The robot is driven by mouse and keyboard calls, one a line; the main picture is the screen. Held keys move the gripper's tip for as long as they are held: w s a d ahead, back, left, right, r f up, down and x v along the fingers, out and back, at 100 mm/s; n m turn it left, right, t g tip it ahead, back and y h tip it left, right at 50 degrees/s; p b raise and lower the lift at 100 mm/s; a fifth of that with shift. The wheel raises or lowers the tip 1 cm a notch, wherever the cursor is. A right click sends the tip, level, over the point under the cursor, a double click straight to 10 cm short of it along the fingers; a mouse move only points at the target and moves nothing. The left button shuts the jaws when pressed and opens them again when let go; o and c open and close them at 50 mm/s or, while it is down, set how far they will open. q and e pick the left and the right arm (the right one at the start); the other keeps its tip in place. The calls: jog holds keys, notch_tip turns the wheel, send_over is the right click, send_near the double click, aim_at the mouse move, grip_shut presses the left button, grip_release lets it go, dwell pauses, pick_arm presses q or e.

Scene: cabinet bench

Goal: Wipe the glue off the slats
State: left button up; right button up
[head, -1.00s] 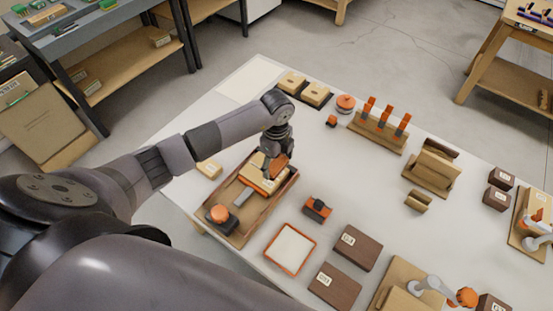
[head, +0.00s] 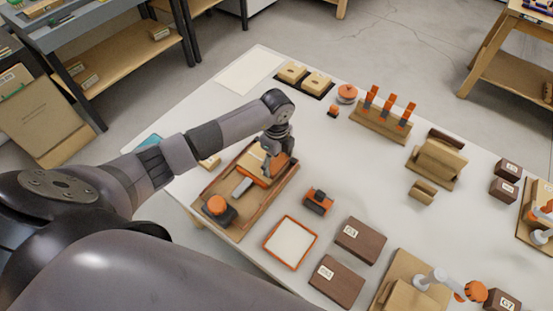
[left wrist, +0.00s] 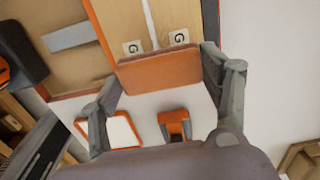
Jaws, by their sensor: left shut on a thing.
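My left gripper (head: 272,158) is over the wooden tray (head: 264,203), shut on an orange-brown block (left wrist: 160,70). In the left wrist view the block sits between the two fingers (left wrist: 160,82). Two pale slats, a left one (left wrist: 122,28) and a right one (left wrist: 179,18), lie side by side beyond the block, each with a "G" label. A whitish line (left wrist: 150,22) runs along the joint between them. The block overlaps the slats' near ends in the wrist view; I cannot tell whether it touches them. My right gripper is not in view.
A black-and-orange tool (head: 217,208) stands in the tray's near end, beside a grey bar (head: 242,187). Right of the tray are a small orange-and-black item (head: 318,201), an orange-rimmed white pad (head: 291,243) and dark labelled blocks (head: 360,240). The table behind the tray is fairly clear.

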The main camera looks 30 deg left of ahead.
aim_at(254, 156)
pick_arm(q)
jog(key=shift+f+b, duration=0.5)
jog(key=shift+f, duration=0.25)
dwell(0.7)
jog(key=shift+a, duration=0.15)
jog(key=shift+w+a+r, duration=0.1)
jog(key=shift+w+a, duration=0.1)
jog(key=shift+a, duration=0.75)
jog(key=shift+w+a, duration=0.15)
jog(key=shift+a, duration=0.95)
jog(key=shift+a+b, duration=0.1)
jog(key=shift+b, duration=0.2)
jog(key=shift+a, duration=0.7)
jog(key=shift+w+a+b, duration=0.15)
jog(key=shift+a+b, duration=0.05)
jog(key=shift+a, duration=0.5)
jog(key=shift+w+a+b, duration=0.1)
jog(key=shift+a+b, duration=0.05)
jog(key=shift+a, duration=0.5)
jog(key=shift+a, duration=0.1)
